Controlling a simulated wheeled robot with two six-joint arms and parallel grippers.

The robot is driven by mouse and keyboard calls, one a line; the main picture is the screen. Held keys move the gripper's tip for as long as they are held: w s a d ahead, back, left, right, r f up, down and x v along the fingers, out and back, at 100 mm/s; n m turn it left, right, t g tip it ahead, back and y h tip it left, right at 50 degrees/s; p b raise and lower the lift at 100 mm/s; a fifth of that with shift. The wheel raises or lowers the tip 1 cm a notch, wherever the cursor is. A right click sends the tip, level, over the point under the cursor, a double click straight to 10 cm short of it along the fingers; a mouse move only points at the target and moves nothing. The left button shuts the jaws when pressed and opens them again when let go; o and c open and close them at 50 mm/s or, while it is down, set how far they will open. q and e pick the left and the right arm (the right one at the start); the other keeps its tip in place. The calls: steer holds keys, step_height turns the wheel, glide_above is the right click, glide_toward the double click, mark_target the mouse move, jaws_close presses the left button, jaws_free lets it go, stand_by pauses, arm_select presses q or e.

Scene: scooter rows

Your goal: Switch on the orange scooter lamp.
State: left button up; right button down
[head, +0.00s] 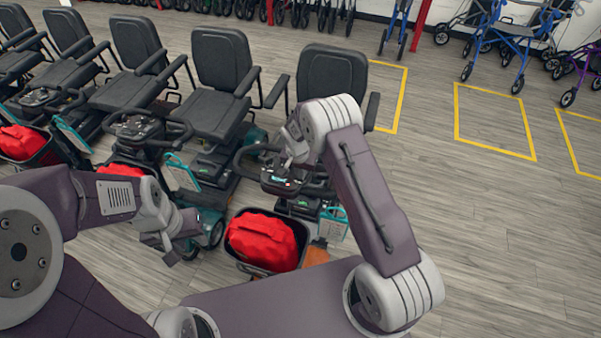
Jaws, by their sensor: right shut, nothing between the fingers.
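The scooter nearest the right end of the row shows an orange body panel (317,256) low at its front, beside a black basket with a red bag. Its tiller console (280,181), dark with a small lit teal display, sits between the handlebars. My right gripper (287,166) is shut and empty, pointing down right over or at the console; I cannot tell whether it touches. The lamp and its switch cannot be made out. My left gripper (170,254) hangs in front of the row, left of the red bag; its finger opening is unclear.
Other scooters with black seats (219,75) stand close together to the left, with teal parts and red bags (265,240) in baskets. Blue rollators (512,45) stand at the back right. Yellow-marked floor bays (495,150) at right are empty.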

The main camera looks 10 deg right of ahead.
mark_target(299, 184)
steer(key=shift+w+d+r, duration=0.15)
steer(key=shift+w+d, duration=0.2)
steer(key=shift+w, duration=0.2)
arm_select(q)
steer(key=shift+f, duration=0.1)
arm_select(e)
steer(key=shift+r, duration=0.15)
